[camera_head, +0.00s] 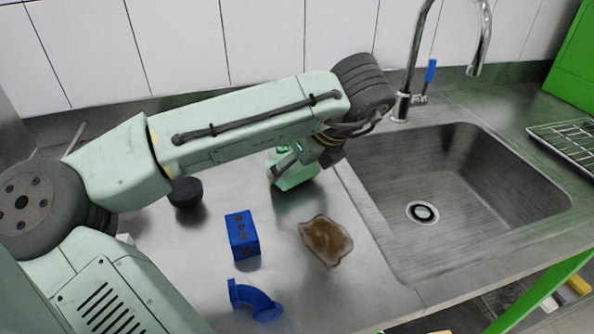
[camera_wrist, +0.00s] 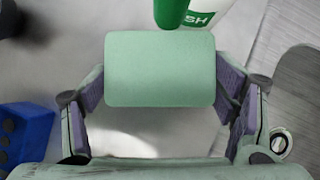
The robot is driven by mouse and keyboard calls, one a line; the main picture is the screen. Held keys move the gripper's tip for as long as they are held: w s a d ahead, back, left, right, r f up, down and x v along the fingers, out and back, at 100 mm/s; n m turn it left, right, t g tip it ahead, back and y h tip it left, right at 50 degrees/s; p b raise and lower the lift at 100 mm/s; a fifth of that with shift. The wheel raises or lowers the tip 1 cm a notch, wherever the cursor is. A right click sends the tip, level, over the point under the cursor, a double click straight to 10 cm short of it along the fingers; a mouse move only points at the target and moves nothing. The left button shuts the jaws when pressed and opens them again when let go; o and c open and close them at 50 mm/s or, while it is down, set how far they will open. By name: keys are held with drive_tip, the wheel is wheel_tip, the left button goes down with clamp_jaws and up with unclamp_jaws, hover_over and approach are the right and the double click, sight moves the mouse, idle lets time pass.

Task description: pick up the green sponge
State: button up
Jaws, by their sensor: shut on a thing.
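The green sponge (camera_wrist: 160,68) is a pale green rounded block. In the wrist view it sits between the two fingers of my gripper (camera_wrist: 162,95), one finger at each side of it. My gripper is shut on the sponge. In the head view the sponge (camera_head: 297,172) shows below the end of my arm, partly hidden by my gripper (camera_head: 300,160). A shadow lies on the steel counter below and in front of it; the exact gap to the counter is hard to tell.
A blue block with dark dots (camera_head: 242,235), a blue curved pipe piece (camera_head: 256,299), a brown puddle (camera_head: 326,241) and a black round object (camera_head: 186,192) are on the counter. A sink (camera_head: 455,200) with a faucet (camera_head: 408,95) is at right. A green-and-white container (camera_wrist: 195,14) stands beyond the sponge.

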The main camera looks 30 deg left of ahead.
drive_tip(key=shift+b+v, duration=0.3)
drive_tip(key=shift+v, duration=0.65)
drive_tip(key=s+d, duration=0.2)
drive_tip(key=d, duration=0.3)
drive_tip(key=s+d+b, duration=0.1)
drive_tip(key=d, duration=0.4)
drive_tip(key=s+d+b, duration=0.1)
drive_tip(key=s+d, duration=0.1)
drive_tip(key=d, duration=0.4)
drive_tip(key=shift+s+r, duration=0.1)
drive_tip(key=shift+s, duration=0.2)
